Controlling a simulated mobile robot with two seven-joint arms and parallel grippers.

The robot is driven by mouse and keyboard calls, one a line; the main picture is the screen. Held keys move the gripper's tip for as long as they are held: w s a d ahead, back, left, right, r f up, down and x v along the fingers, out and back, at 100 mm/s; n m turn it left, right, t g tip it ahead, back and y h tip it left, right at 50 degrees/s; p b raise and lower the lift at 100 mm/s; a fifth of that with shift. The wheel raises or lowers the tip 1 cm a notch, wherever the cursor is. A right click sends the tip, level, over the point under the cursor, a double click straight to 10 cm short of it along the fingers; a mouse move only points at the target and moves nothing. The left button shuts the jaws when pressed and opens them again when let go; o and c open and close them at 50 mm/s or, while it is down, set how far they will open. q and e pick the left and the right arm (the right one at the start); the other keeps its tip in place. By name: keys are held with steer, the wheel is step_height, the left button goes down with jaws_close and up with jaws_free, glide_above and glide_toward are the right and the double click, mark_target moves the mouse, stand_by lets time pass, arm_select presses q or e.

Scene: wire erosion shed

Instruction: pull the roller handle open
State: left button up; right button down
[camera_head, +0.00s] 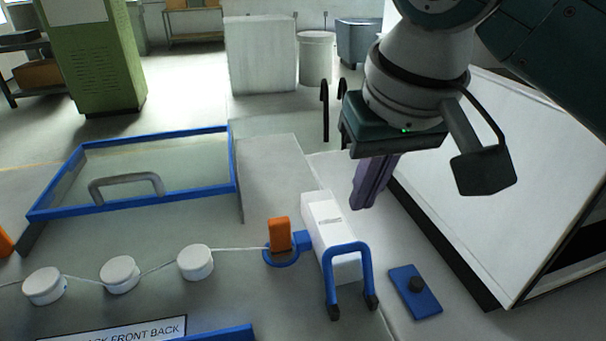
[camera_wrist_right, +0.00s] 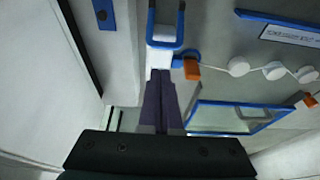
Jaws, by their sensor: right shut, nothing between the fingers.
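The roller handle (camera_head: 345,247) is a blue U-shaped bar with dark ends, at the near end of a white block (camera_head: 322,221). It also shows at the top of the right wrist view (camera_wrist_right: 166,44). My right gripper (camera_head: 361,202) has purple fingers pointing down, shut and empty. It hangs above and behind the handle, apart from it, near the white block's far right side. In the right wrist view its fingertips (camera_wrist_right: 160,73) lie in line with the block, short of the handle. My left gripper is not in view.
An orange block (camera_head: 280,234) sits left of the white block, with a wire running to white rollers (camera_head: 196,263). A blue plate with a black knob (camera_head: 416,285) lies right of the handle. A blue-framed lid (camera_head: 132,207) is at left. A large white panel (camera_head: 490,190) stands right of my gripper.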

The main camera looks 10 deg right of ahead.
steer(key=b+x, duration=0.1)
steer(key=x, duration=0.9)
steer(key=shift+b, duration=0.35)
steer(key=shift+r, duration=0.1)
